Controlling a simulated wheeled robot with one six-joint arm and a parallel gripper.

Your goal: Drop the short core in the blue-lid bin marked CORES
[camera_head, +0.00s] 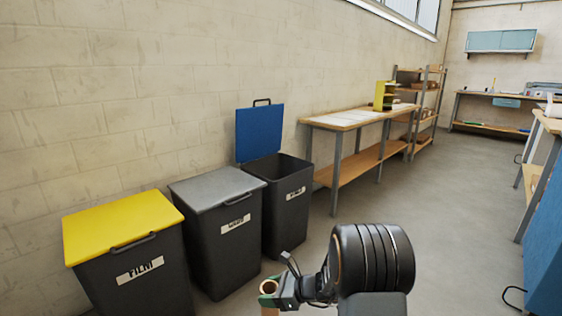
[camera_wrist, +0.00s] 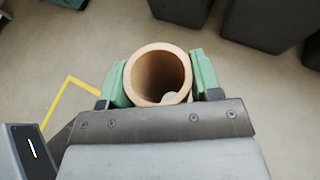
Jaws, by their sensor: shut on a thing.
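The short core, a hollow brown cardboard tube, is held between the two green fingers of my gripper (camera_wrist: 158,80). Its open end (camera_wrist: 157,72) faces the camera in the wrist view; it shows small at the bottom of the head view (camera_head: 268,287). A small pale patch shows inside the tube. The blue-lid bin (camera_head: 287,215) is dark, with its blue lid (camera_head: 259,132) standing open against the wall. Its white label (camera_head: 296,193) is too small to read surely. My gripper is in front of the bins, apart from the blue-lid bin, to its lower side in the picture.
A grey-lid bin (camera_head: 222,235) and a yellow-lid bin marked FILM (camera_head: 130,255) stand to the left, both lids shut. A workbench (camera_head: 350,118) stands beyond the blue-lid bin. A blue cabinet side (camera_head: 546,240) is at the right edge. Open floor (camera_head: 460,190) lies between.

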